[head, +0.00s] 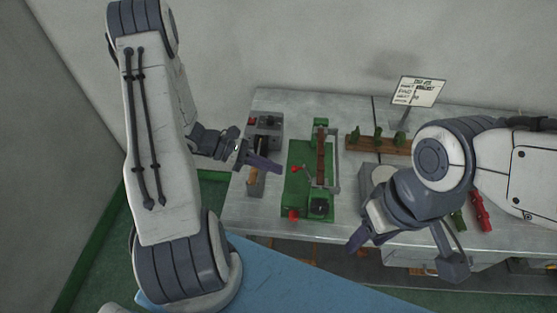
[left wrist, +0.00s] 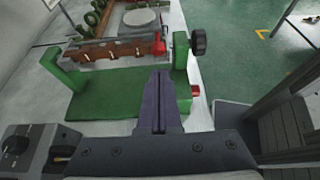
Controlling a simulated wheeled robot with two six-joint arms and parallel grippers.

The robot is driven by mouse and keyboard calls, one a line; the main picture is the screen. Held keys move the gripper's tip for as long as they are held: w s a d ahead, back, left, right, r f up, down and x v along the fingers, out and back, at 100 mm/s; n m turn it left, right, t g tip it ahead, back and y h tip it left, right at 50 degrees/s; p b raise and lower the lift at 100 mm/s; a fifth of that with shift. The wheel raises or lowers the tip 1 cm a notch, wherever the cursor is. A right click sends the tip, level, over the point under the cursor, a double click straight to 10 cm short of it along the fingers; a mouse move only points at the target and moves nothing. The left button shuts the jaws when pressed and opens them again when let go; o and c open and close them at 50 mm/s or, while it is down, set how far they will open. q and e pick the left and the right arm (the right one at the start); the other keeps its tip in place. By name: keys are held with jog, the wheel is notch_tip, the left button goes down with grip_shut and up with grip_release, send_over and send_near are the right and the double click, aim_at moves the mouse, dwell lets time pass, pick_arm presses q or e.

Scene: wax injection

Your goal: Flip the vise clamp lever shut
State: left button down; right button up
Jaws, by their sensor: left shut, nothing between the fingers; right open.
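The green vise (head: 297,190) stands on the metal bench, a brown bar (head: 321,152) clamped along it and a silver frame (head: 336,165) at its right side. A red ball knob (head: 296,168) shows at the vise's left-middle; whether the lever is open or shut I cannot tell. My left gripper (head: 279,169) is shut and empty, its tips just left of the red knob, with no clear contact. In the left wrist view its dark fingers (left wrist: 159,105) lie over the green base (left wrist: 102,110). My right gripper (head: 405,256) is open and empty at the bench's front, right of the vise.
A grey device (head: 258,182) stands left of the vise, close to my left gripper. A wooden rack (head: 376,146) with green pieces and a sign (head: 418,91) are at the back right. Red (head: 480,211) and green pieces lie at the right.

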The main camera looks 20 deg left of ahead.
pick_arm(q)
jog(key=shift+w+d+r, duration=0.15)
jog(key=shift+d+r, duration=0.05)
jog(key=shift+d, duration=0.25)
jog(key=shift+w+d+r, duration=0.1)
jog(key=shift+d+r, duration=0.05)
jog(key=shift+d, duration=0.25)
jog(key=shift+p, duration=0.3)
